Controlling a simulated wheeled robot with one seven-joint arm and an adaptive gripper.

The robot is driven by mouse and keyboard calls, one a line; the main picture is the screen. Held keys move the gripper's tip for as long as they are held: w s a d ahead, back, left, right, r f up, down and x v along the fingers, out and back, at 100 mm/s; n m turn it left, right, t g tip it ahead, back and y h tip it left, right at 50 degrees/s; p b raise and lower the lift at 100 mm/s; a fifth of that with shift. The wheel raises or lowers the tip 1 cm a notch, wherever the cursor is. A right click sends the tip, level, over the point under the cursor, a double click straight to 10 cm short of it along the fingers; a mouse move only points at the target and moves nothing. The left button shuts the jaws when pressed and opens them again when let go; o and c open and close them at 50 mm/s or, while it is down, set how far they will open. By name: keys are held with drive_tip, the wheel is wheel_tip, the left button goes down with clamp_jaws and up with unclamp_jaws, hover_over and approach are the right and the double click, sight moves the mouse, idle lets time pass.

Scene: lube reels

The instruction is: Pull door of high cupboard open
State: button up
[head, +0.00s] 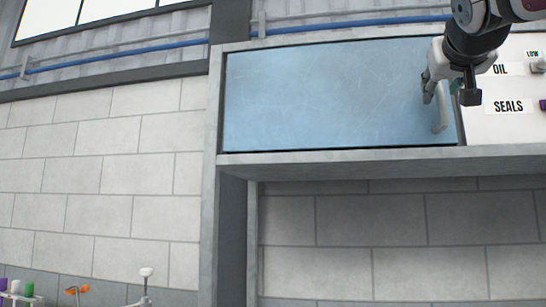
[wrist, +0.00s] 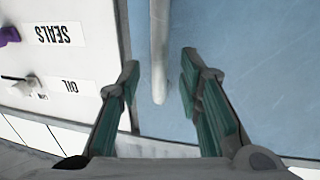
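The high cupboard's door (head: 320,95) is a flat blue panel in a grey frame and looks closed. Its light grey vertical bar handle (head: 441,112) is near the door's right edge. My gripper (head: 446,90) is at the upper part of the handle in the head view and hides some of it. In the wrist view my gripper (wrist: 160,62) is open, with the handle (wrist: 159,45) appearing between its two green-padded fingers and a gap on each side. I cannot tell how deep the bar sits between them. The blue door (wrist: 250,60) fills the right side there.
A white panel (head: 506,122) labelled OIL and SEALS, with knobs, is right of the door. A grey shelf edge (head: 340,160) runs beneath it. A blue pipe (head: 130,52) runs along the wall above. The space in front of the door's left part looks clear.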

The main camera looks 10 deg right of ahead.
drive_tip(key=shift+x, duration=1.4)
clamp_jaws()
